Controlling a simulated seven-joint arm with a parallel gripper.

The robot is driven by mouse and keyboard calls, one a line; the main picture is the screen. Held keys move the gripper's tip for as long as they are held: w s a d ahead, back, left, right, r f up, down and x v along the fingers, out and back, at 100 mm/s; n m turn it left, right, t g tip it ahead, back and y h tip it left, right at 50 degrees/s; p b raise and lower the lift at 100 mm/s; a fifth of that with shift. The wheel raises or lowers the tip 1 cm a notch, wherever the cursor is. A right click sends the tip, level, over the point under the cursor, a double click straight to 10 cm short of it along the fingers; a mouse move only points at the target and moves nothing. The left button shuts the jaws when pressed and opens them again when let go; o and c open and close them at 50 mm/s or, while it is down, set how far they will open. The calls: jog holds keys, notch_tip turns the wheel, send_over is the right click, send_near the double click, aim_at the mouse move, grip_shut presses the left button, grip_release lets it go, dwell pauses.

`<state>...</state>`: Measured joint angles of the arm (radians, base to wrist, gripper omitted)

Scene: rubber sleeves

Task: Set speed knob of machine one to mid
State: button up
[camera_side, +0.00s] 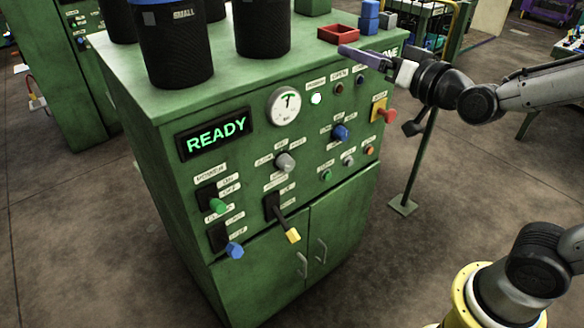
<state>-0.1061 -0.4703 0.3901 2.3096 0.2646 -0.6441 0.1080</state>
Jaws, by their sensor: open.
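Machine one is the green cabinet (330,200) in the middle of the side view, with a lit READY display (216,134) on its front panel. The panel carries a grey knob (285,162) and a blue knob (340,132), each with small labels around it. The labels are too small to read, so I cannot tell for sure which is the speed knob or where its pointer sits. My gripper (378,62) is open and empty at the upper right, near the cabinet's top right corner, above and right of both knobs. It appears apart from the panel.
A round gauge (284,106), a red knob on a yellow plate (384,112), a yellow-tipped lever (291,234), and green (217,205) and blue (235,250) handles share the panel. Black cylinders (175,45) and a red tray (338,34) stand on top. Floor right of the cabinet is mostly clear.

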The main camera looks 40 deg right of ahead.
jog(key=w+f+m+t+h, duration=0.1)
jog(key=w+f+t+h, duration=0.1)
jog(key=w+f, duration=0.25)
jog(key=n+g+y, duration=0.2)
jog(key=n+y, duration=0.1)
jog(key=n, duration=0.2)
send_near(290, 167)
jog(key=w, duration=0.9)
jog(key=shift+w+f, duration=0.1)
grip_shut()
